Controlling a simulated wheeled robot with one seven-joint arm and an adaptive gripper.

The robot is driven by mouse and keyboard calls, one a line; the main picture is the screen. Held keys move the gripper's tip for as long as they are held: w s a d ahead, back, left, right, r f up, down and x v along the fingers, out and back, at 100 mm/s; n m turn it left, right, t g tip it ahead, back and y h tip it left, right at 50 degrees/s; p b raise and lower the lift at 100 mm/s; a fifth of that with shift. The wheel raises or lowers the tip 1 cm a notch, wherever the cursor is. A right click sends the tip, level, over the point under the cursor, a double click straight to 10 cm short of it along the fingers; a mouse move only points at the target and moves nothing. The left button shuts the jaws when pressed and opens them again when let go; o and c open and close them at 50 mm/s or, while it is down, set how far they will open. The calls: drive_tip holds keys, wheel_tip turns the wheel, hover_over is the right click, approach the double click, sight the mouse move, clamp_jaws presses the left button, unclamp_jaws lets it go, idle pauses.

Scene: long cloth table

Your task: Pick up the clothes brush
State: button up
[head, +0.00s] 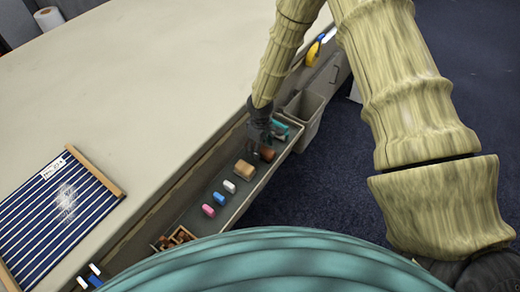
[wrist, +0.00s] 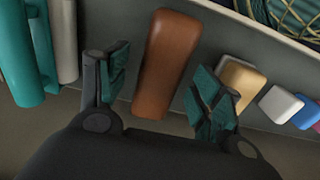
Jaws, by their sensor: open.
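A brown, rounded, oblong piece, which looks like the clothes brush (wrist: 168,62), lies in the drawer-like tray. In the head view the clothes brush (head: 267,154) shows just below my gripper (head: 262,143). In the wrist view my gripper (wrist: 163,82) is open, with one finger on each side of the brush's near end. Gaps show between the fingers and the brush. No bristles can be seen from here.
The narrow tray (head: 228,207) also holds a tan block (head: 244,170), a white piece (head: 229,187), a blue piece (head: 219,198) and a pink piece (head: 208,211). Teal cylinders (wrist: 17,60) lie left of my gripper. A grey bin (head: 303,112) hangs beyond. The tabletop (head: 130,90) is mostly clear.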

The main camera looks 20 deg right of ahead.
drive_tip(key=shift+f, duration=0.45)
drive_tip(key=c, duration=1.2)
drive_tip(key=shift+o, duration=0.2)
drive_tip(key=shift+r+b, duration=1.1)
drive_tip(key=shift+r, duration=3.9)
